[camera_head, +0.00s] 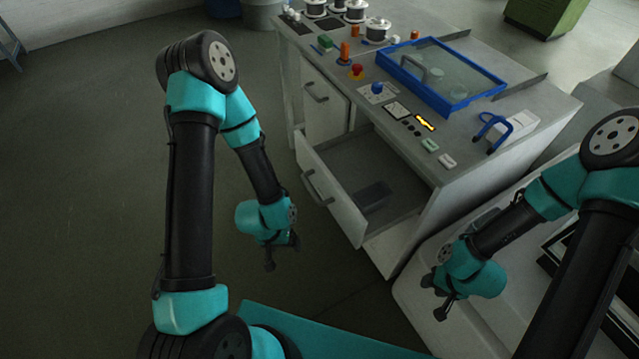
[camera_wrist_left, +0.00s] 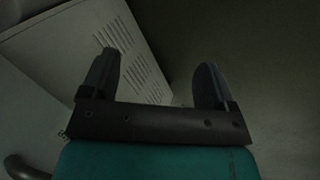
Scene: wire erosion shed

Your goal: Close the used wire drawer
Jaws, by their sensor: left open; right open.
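The used wire drawer (camera_head: 337,199) is pulled out of the front of the white machine cabinet in the head view. A bar handle (camera_head: 318,187) is on its front panel, and a dark block (camera_head: 373,195) lies inside. My left gripper (camera_head: 282,256) is open and empty, left of and in front of the drawer front, apart from it. In the left wrist view its two dark fingers (camera_wrist_left: 160,85) are spread with nothing between them. My right gripper (camera_head: 438,298) is open, in front of the cabinet's right side, clear of the drawer.
A second door or drawer (camera_head: 326,104) with a handle stands further left on the cabinet. The cabinet top holds wire spools (camera_head: 377,30), a red button (camera_head: 357,71) and a blue-framed lid (camera_head: 440,73). The floor left of the drawer is clear. A vented white panel (camera_wrist_left: 100,45) shows in the wrist view.

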